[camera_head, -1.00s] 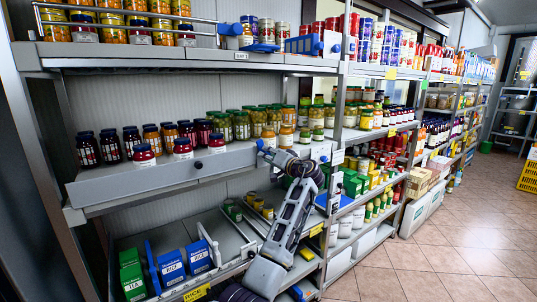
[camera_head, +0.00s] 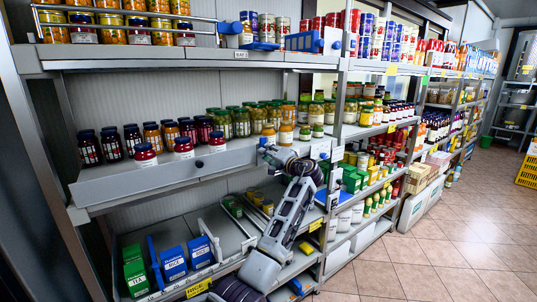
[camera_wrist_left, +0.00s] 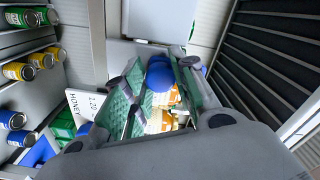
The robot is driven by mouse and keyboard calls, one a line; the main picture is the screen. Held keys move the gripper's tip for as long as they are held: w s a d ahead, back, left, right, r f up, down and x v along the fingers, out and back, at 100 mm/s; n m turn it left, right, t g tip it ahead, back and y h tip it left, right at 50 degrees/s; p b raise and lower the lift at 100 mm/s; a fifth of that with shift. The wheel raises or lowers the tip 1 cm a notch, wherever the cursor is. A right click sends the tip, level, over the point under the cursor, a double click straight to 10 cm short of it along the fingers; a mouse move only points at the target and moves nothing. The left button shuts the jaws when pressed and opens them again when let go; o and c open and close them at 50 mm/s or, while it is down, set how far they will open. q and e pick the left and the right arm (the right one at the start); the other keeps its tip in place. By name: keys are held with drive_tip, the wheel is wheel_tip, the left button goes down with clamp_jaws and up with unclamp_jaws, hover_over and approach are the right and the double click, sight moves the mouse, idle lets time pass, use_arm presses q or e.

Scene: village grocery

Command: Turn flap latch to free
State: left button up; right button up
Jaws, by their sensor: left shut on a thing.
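A grey front flap (camera_head: 140,180) runs along the edge of the middle shelf, in front of the jars. A small dark knob (camera_head: 199,164) sits on its front. My left gripper (camera_head: 267,149) is at the flap's right end, near the shelf post, and is small and partly hidden by its own arm. In the left wrist view, my left gripper (camera_wrist_left: 158,92) has its green-padded fingers closed around a rounded blue knob (camera_wrist_left: 159,73), which looks like the latch. The fingers hide part of it, and I cannot tell its turn angle. My right gripper is not in view.
Jars of pickles (camera_head: 240,122) and dark jars (camera_head: 88,148) stand close behind the flap. Blue boxes (camera_head: 173,263) and green boxes (camera_head: 135,276) stand on the lower shelf. A shelf post (camera_head: 334,130) rises right of my gripper. The tiled floor (camera_head: 440,240) is clear at right.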

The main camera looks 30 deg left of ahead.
use_arm(q)
drive_tip(key=shift+f, duration=0.1)
drive_tip(key=o, duration=1.1)
drive_tip(key=shift+c, duration=0.2)
drive_tip(key=shift+d, duration=0.1)
drive_tip(key=v, duration=1.1)
drive_tip(key=shift+s+d, duration=0.2)
drive_tip(key=shift+d, duration=0.15)
